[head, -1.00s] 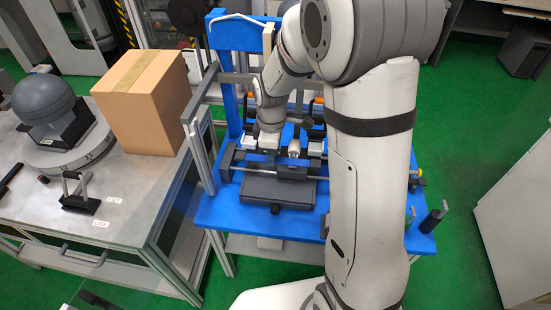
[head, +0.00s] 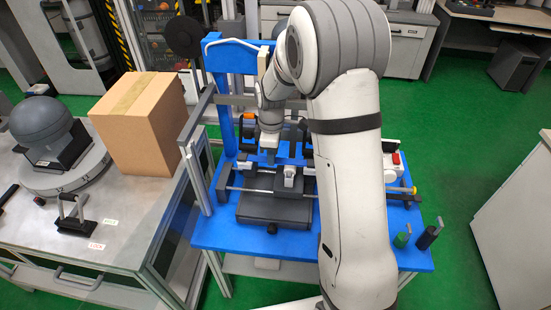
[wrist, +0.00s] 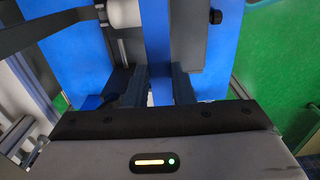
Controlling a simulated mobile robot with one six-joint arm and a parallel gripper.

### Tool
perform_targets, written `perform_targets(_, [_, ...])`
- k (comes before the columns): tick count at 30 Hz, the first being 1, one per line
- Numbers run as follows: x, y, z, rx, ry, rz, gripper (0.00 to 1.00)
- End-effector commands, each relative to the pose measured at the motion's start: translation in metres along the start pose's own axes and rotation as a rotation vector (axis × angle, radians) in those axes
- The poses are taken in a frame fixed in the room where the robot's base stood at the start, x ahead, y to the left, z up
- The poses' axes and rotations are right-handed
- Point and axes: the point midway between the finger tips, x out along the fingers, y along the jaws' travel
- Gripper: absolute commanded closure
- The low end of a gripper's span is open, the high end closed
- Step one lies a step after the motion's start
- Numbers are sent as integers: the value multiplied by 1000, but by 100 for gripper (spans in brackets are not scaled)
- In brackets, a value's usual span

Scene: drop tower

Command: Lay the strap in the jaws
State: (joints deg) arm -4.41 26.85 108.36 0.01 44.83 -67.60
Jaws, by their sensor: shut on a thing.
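In the head view my gripper (head: 270,152) hangs above the rear of a blue test bench (head: 218,232), left of my thick white arm links. In the wrist view its two dark fingers (wrist: 158,88) are closed around a flat blue strip (wrist: 158,45), which looks like the strap. The strip runs up from between the fingers to the top edge. A small metal clamp block (head: 289,178), possibly the jaws, stands on the rails in front of and right of my gripper. I cannot tell whether the strip touches it. My arm hides part of the bench.
A cardboard box (head: 145,125) and a dark sphere on a round base (head: 42,125) stand on the left table. A grey plate (head: 272,209) lies at the bench front. Two small posts (head: 428,235) stand at its right corner. Green floor is open to the right.

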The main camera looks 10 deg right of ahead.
Motion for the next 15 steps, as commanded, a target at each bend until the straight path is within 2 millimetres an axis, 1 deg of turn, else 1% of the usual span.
perform_targets(5, [0, 15, 0, 1, 0, -1, 100])
perform_targets(6, [4, 17, 0, 1, -1, -2, 100])
perform_targets(14, [17, 34, 0, 0, 0, 0, 100])
perform_targets(15, [21, 34, 0, -1, 0, -1, 100])
